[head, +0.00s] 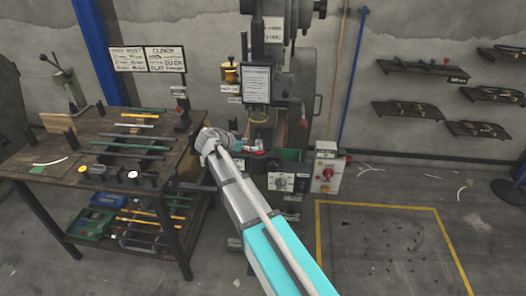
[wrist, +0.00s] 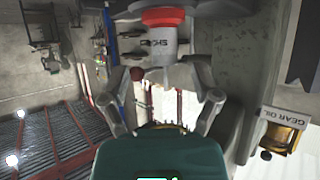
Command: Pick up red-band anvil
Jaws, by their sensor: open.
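A grey cylinder with a broad red band, the red-band anvil (wrist: 163,42), shows at the top middle of the wrist view. It has dark lettering and a narrower end pointing down in the picture. My gripper (wrist: 160,80) is open, one finger on each side of the picture below the anvil's wide body. The narrow end shows between the fingers, with visible gaps on both sides and no clear contact. In the head view my gripper (head: 248,146) is small, in front of the press, and partly hidden by my arm. I cannot make out the anvil clearly there.
The tall press (head: 298,85) stands behind my gripper, with a control box (head: 328,172) at its right. A workbench (head: 45,184) with tools and several small cylinders stands left. A gear oil container (wrist: 280,138) shows at the wrist view's right. Yellow-marked floor (head: 385,240) lies open at right.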

